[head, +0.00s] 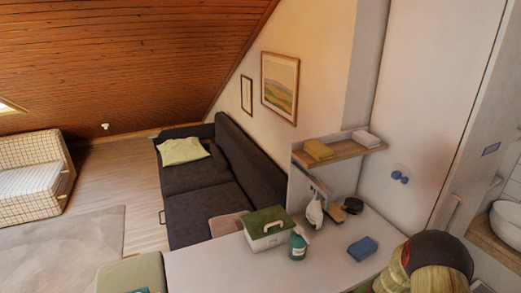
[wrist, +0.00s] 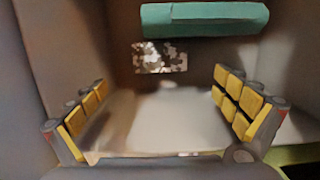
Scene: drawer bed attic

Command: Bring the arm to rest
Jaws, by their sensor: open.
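My gripper (wrist: 161,88) shows in the wrist view with its two yellow-padded fingers spread wide apart. It is open, and nothing is held between the pads. A blurred pale surface lies beyond and between the fingers. I cannot make out my gripper clearly in the head view.
In the head view a white counter (head: 215,268) holds a green-lidded box (head: 265,232), a teal bottle (head: 297,246), a white spray bottle (head: 314,211) and a blue sponge (head: 363,247). A wall shelf (head: 345,153) overhangs it. A dark sofa (head: 205,200) stands behind. The wrist view shows a teal block (wrist: 205,19).

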